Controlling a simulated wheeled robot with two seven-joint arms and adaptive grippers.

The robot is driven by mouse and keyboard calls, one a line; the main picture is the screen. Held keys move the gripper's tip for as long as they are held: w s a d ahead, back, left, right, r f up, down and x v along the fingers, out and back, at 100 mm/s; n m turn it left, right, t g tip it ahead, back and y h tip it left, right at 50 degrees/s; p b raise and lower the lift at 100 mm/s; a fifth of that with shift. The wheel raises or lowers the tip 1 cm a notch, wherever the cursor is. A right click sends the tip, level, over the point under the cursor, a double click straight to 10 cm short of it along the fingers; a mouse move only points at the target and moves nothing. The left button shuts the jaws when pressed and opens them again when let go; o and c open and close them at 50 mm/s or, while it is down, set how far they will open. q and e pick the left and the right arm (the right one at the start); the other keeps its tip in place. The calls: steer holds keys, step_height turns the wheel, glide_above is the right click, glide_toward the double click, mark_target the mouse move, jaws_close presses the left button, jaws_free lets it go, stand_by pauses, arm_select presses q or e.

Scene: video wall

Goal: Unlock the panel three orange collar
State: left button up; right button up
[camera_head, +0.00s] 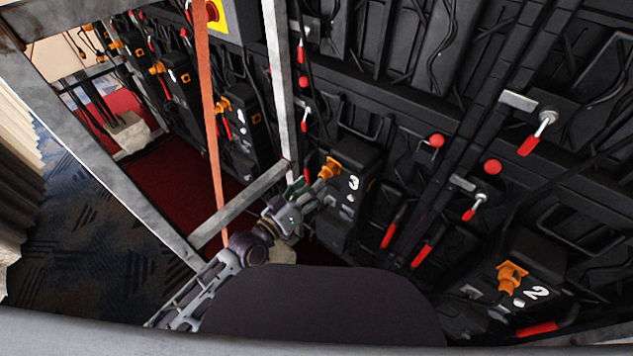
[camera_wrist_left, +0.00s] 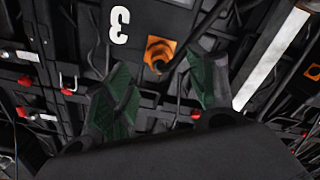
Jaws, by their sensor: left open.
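The panel three orange collar (camera_head: 329,168) sits on the black box marked 3 (camera_head: 352,190), right of the steel upright in the head view. In the left wrist view the orange collar (camera_wrist_left: 158,51) shows beyond and between the fingers, beside the white 3 (camera_wrist_left: 119,25). A dark cable runs from the collar. My left gripper (camera_head: 308,195) is just below and left of the collar in the head view. Its green fingers (camera_wrist_left: 160,90) are open and apart, with nothing between them. Whether a finger touches the collar cannot be told. My right gripper is not in view.
A steel upright (camera_head: 278,80) and a lower steel bar (camera_head: 240,205) stand close to my left arm. An orange strap (camera_head: 207,110) hangs left. Panel two's orange collar (camera_head: 511,277) is at lower right. Red-handled latches (camera_head: 437,141) and loose cables line the wall.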

arm_select(q)
steer(key=shift+v, duration=2.15)
